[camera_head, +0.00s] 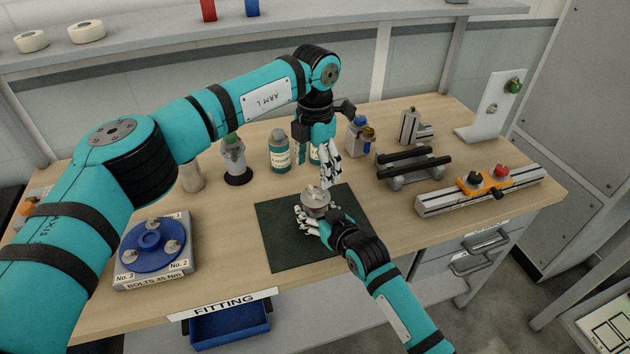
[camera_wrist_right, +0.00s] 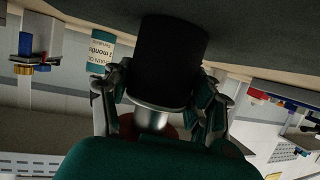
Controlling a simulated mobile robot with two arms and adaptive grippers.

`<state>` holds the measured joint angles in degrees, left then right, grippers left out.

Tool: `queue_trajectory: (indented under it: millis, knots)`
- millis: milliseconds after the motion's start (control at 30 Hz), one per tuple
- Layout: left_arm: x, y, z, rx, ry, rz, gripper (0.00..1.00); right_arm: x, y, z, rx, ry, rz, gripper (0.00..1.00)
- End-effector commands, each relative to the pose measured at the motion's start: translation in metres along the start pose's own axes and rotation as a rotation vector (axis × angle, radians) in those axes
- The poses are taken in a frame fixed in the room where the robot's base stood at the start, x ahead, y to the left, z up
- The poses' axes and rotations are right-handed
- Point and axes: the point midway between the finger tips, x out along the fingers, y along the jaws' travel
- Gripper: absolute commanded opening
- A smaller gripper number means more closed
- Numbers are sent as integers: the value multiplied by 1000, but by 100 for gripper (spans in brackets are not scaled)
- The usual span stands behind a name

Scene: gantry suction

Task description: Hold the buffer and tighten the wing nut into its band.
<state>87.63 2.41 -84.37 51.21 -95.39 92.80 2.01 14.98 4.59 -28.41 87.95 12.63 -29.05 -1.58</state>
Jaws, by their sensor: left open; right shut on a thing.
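The buffer (camera_head: 316,198) stands on the dark green mat, with a grey and reddish round top in the head view. In the right wrist view the buffer (camera_wrist_right: 172,58) shows as a black cylinder with a silver ring and a narrower metal neck. My right gripper (camera_head: 309,216) is shut on it, its fingers on both sides. My left gripper (camera_head: 327,179) is open and points down just above the buffer, apart from it as far as I can tell. I cannot make out the wing nut or the band clearly.
The mat (camera_head: 282,245) is otherwise clear. A blue bolt wheel (camera_head: 151,238) stands left. A black-bar rack (camera_head: 411,164) and an aluminium rail (camera_head: 525,184) with an orange slide lie right.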

Motion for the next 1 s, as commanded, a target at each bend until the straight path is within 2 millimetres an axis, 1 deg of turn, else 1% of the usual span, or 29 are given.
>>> queue_trajectory:
  millis: [33,100,200,300,433,767,867,967,1000]
  knots:
    - [-12,1,1,-1,-3,3,73,0,0,0,0,0,0,0]
    - [-25,1,0,0,-1,1,73,0,0,0,0,0,0,0]
    - [-40,1,0,0,-1,2,73,0,0,0,0,0,0,0]
    - [-50,1,0,0,-1,1,73,0,0,0,1,0,0,0]
    - [-56,0,0,0,0,-1,73,0,0,0,1,0,0,0]
    - [-56,-1,2,2,-9,-8,73,0,0,0,1,0,0,0]
    - [-57,-12,14,10,-63,-51,73,0,0,0,1,0,0,0]
    - [-63,-35,40,19,-185,-149,73,0,0,0,1,0,0,0]
    - [-68,-47,54,20,-251,-203,73,0,0,0,1,0,0,0]
